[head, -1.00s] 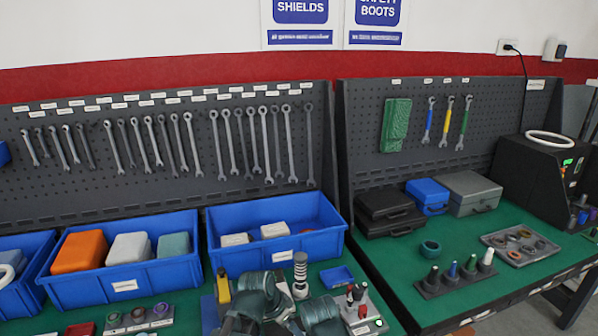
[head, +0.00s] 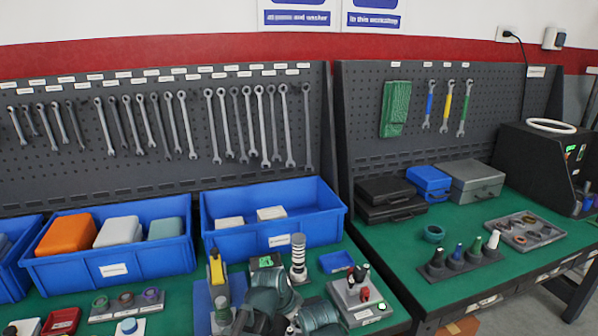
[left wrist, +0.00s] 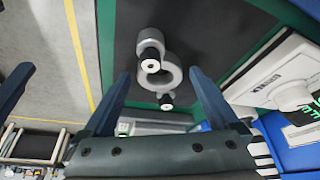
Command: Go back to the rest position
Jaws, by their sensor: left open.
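My left gripper (left wrist: 159,76) shows in the left wrist view with its two dark fingers spread apart. It is open, with nothing held between the fingers. Beyond the fingers, a grey ring (left wrist: 174,74) and small grey cylindrical parts lie over a dark surface with a green border; their contact with the fingers is not visible. In the head view, dark teal rounded arm parts of mine show at the bottom middle, over the near bench. I cannot make out either gripper's fingers there.
The near bench holds blue bins (head: 112,268), a silver ribbed post (head: 298,262), a yellow-topped tool (head: 217,272) and a button box (head: 356,312), close around my arms. The right bench (head: 463,280) has cases, a dark peg stand and a grey tray, with some clear green surface.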

